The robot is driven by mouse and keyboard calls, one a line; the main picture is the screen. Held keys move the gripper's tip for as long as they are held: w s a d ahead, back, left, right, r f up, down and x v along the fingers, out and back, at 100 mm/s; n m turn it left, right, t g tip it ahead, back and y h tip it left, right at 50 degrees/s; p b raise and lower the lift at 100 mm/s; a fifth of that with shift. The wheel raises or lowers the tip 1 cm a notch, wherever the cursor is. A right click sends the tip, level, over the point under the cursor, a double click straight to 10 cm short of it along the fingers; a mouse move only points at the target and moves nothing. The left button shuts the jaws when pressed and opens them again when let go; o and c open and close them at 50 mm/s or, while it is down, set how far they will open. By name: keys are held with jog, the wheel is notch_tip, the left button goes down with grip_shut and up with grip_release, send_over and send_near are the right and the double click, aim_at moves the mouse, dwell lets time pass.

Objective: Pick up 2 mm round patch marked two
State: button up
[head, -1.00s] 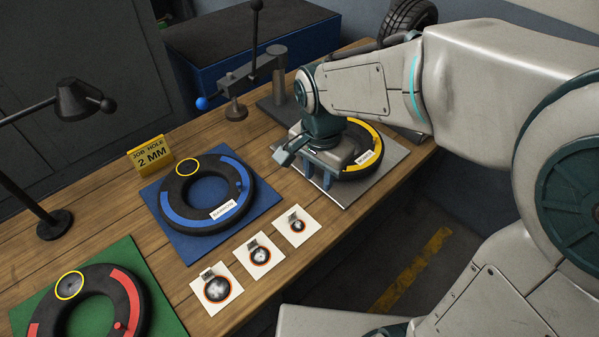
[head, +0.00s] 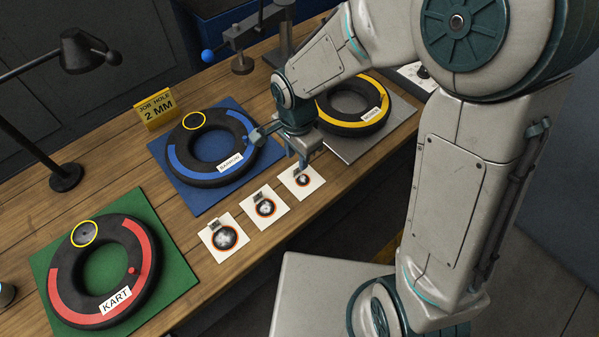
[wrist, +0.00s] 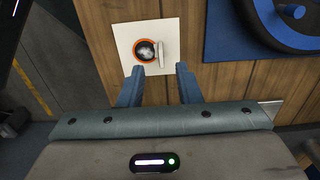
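Three round patches with orange rims lie on white cards along the table's front edge: a large one (head: 224,238), a middle one (head: 265,208) and a small one (head: 304,181). Each has a small upright tab; I cannot read any marks on them. My gripper (head: 302,162) is just above the small patch's card. In the wrist view, my gripper (wrist: 160,70) is open and empty, pointing down. A patch (wrist: 146,51) with its pale tab (wrist: 162,52) sits just beyond the fingertips, the tab roughly in line with the gap between them.
A yellow sign (head: 155,106) reads "JOB HOLE 2 MM". A blue-banded tyre (head: 180,158) lies on a blue mat, a red-banded "KART" tyre (head: 60,292) on a green mat, a yellow-banded tyre (head: 352,128) on a grey plate. A lamp (head: 85,50) stands at left.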

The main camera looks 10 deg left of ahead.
aim_at(297, 167)
jog(key=shift+a+f+p, duration=0.1)
jog(key=shift+f+p, duration=0.25)
jog(key=shift+f, duration=1.95)
grip_shut()
